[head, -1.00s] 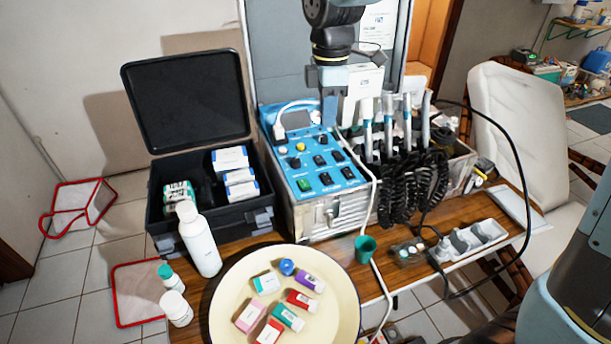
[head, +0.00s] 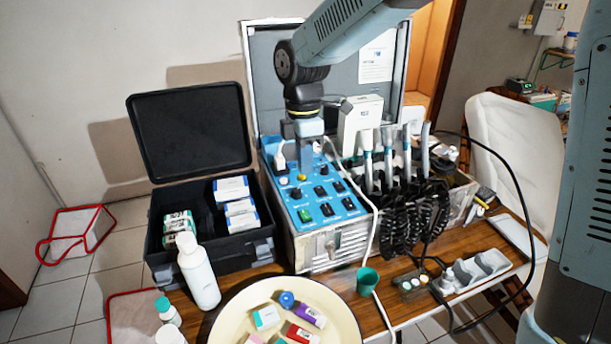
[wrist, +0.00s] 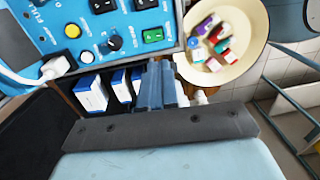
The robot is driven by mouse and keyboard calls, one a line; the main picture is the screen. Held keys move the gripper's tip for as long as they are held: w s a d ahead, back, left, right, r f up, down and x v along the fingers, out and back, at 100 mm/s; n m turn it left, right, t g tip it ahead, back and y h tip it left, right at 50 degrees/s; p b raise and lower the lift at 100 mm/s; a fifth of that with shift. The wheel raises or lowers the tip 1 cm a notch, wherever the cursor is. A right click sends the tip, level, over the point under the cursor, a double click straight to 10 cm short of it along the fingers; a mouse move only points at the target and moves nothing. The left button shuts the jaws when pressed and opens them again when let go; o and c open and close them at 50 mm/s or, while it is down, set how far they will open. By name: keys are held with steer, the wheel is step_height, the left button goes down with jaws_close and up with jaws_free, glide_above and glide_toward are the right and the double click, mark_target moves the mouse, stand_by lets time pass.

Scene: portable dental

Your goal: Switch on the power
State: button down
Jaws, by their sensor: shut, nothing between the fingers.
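The blue control panel (head: 325,190) is on the front of an open grey case. A green rocker switch (head: 305,215) is at its lower left corner, and it also shows in the wrist view (wrist: 153,36). Several black rocker switches (head: 327,209) are beside it. A black knob (head: 296,193) is above the green switch. My gripper (head: 306,172) hangs over the upper left of the panel, pointing down, apart from the green switch. In the wrist view my gripper's fingers (wrist: 160,72) are shut and empty. I cannot tell whether the tips touch the panel.
A white plug and cable (wrist: 52,68) are at the panel's upper left. Handpieces with coiled black hoses (head: 405,205) stand to the right. An open black box (head: 165,262) is to the left. A white bottle (head: 199,272) and a round tray (head: 225,318) are in front.

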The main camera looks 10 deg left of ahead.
mark_target(307, 217)
steer(key=f, duration=1.2)
steer(key=shift+s+d+f, duration=0.25)
steer(key=shift+s, duration=0.1)
